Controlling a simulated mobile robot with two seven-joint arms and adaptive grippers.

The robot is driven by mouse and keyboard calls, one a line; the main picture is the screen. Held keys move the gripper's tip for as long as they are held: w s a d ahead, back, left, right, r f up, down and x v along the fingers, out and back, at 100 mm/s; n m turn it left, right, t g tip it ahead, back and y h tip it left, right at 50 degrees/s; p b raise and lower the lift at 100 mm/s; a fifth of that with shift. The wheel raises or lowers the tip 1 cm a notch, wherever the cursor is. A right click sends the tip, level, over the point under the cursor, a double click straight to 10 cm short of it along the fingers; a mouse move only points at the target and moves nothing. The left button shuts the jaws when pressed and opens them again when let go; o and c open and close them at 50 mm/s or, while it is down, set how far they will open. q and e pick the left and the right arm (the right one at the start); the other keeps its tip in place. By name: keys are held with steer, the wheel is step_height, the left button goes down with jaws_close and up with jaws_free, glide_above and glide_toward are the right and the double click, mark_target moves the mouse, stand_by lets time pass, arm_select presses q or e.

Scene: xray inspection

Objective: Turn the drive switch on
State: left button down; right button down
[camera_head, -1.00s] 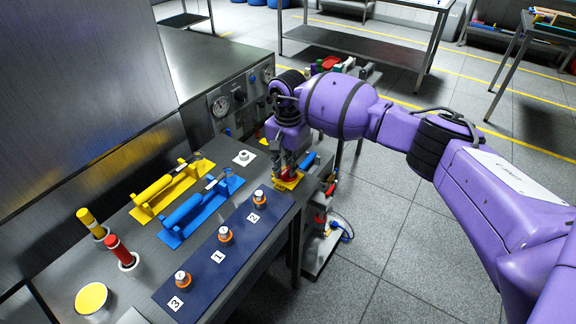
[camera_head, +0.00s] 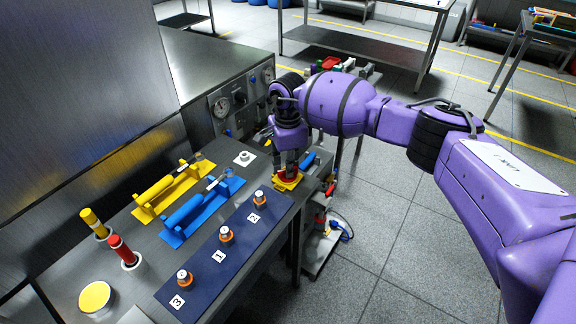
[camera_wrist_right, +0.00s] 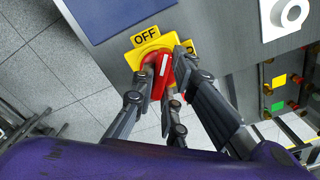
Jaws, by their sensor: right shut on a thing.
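The drive switch shows as a red knob on a yellow plate (camera_head: 283,186) at the far right end of the bench. In the right wrist view the red knob (camera_wrist_right: 158,84) has a white line, and an OFF label (camera_wrist_right: 146,36) is on the plate beside it. A second label is mostly hidden behind a finger. My right gripper (camera_head: 289,171) reaches down over the switch, its fingers shut on the red knob from both sides. My left gripper is not in view.
A blue panel (camera_head: 208,268) with several small numbered knobs lies left of the switch. Blue (camera_head: 196,214) and yellow (camera_head: 166,193) handles stand behind it. Gauges (camera_head: 221,107) are on the cabinet front.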

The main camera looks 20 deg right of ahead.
steer(key=m+p, duration=0.1)
steer(key=m, duration=0.5)
steer(key=shift+r+p, duration=0.15)
steer(key=shift+p, duration=0.2)
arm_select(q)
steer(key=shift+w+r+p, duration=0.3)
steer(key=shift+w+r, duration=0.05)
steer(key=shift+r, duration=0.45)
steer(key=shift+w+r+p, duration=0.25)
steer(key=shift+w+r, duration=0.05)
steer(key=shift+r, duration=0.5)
arm_select(e)
steer(key=shift+m, duration=2.2)
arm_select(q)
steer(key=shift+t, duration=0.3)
arm_select(e)
steer(key=c, duration=1.8)
jaws_free()
steer(key=shift+o, duration=0.2)
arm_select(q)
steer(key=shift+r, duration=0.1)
arm_select(e)
step_height(320, 180, up, 12)
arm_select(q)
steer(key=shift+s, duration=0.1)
arm_select(e)
steer(key=shift+f, duration=0.2)
